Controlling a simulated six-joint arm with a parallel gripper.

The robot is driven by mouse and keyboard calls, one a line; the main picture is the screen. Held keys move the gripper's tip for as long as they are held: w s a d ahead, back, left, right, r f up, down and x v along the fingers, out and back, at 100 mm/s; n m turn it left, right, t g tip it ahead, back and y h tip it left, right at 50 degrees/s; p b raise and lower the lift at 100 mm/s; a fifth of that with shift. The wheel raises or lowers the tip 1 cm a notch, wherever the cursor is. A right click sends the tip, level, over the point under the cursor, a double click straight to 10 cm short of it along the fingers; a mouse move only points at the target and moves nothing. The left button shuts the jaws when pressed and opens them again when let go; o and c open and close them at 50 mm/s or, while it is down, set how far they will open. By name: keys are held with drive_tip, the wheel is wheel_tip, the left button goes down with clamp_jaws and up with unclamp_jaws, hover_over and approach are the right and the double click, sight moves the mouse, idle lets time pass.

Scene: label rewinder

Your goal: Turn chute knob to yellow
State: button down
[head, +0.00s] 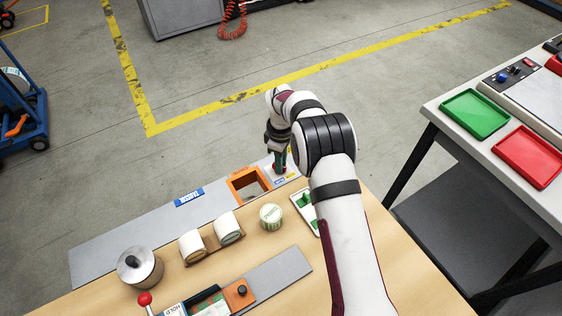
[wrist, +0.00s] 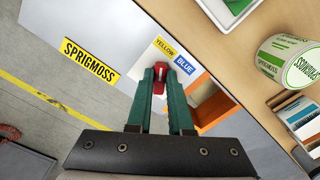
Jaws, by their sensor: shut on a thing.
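The red chute knob (wrist: 160,80) sits on a white plate (wrist: 152,57) at the edge of the grey strip. A yellow label reading YELLOW (wrist: 165,48) and a blue label reading BLUE (wrist: 185,65) are just beyond it in the wrist view. My gripper (wrist: 161,77) is shut on the knob, with one green finger on each side. In the head view my gripper (head: 279,163) points down at the plate. The knob's narrow red top shows between the fingers; which label it points to is hard to tell. The orange-framed chute (head: 234,190) is beside the plate.
A yellow SPRIGMOSS sign (wrist: 90,62) and a blue sign (head: 188,197) mark the grey strip. A green-labelled roll (head: 271,216), two rolls on a wooden holder (head: 212,248) and a metal pot (head: 140,268) stand on the table. A side table (head: 440,110) is at the right.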

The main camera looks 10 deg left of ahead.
idle(0.3)
drive_tip(key=c, duration=0.8)
unclamp_jaws()
wheel_tip(320, 180, up, 16)
drive_tip(key=shift+f, duration=0.1)
drive_tip(key=s+d+r+m+y, duration=0.1)
drive_tip(key=s+d+r+m, duration=0.4)
drive_tip(key=s+d+m, duration=0.4)
drive_tip(key=s+d+r+m, duration=0.45)
drive_tip(key=s+d, duration=0.25)
drive_tip(key=s, duration=0.3)
drive_tip(key=s+d+f+m, duration=0.1)
drive_tip(key=s+m, duration=0.1)
drive_tip(key=s, duration=0.3)
drive_tip(key=s+d+f+m, duration=0.1)
drive_tip(key=s+f+m, duration=0.1)
drive_tip(key=s, duration=0.3)
drive_tip(key=s+d+f+m, duration=0.1)
drive_tip(key=s+m, duration=0.3)
drive_tip(key=s, duration=0.1)
drive_tip(key=shift+s+d+f+y, duration=0.1)
drive_tip(key=shift+d+f+y, duration=0.1)
drive_tip(key=shift+f+y, duration=0.15)
